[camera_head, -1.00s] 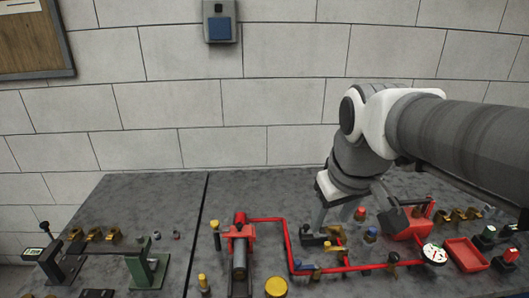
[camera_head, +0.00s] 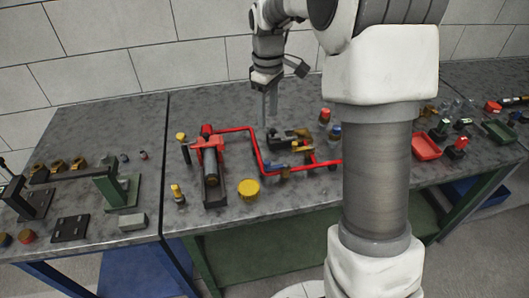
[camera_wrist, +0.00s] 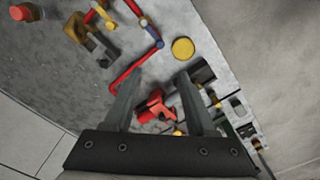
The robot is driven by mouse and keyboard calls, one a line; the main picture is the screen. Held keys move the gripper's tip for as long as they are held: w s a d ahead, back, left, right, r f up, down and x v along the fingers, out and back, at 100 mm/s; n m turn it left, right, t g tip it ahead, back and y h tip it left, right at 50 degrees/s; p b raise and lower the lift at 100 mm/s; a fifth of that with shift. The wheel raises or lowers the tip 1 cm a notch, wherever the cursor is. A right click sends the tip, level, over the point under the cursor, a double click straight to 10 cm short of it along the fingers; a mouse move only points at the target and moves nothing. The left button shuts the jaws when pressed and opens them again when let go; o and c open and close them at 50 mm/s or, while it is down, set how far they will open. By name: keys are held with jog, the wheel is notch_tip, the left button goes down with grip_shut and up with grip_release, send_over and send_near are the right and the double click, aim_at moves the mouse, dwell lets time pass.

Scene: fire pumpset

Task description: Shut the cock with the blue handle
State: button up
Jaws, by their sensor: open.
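The blue handle (camera_head: 277,165) sits on the red pipe (camera_head: 249,148) on the grey bench, near the pipe's lower bend. It looks roughly in line with that pipe run. The wrist view shows the blue handle (camera_wrist: 152,36) beyond the fingertips, at top centre, with the red pipe (camera_wrist: 132,70) running toward it. My gripper (camera_head: 270,105) points down above the bench, behind the blue handle in the head view and apart from it. In the wrist view my gripper (camera_wrist: 157,82) has its fingers wide apart with nothing between them gripped.
A yellow handle (camera_head: 303,148) and a dark fitting (camera_head: 285,136) stand close to the blue handle. A red tray (camera_head: 426,146) is right. My arm hides part of the bench.

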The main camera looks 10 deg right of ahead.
aim_at(267, 161)
notch_tip(267, 161, down, 17)
jog(key=shift+r, duration=0.1)
dwell(0.3)
grip_shut()
dwell(1.4)
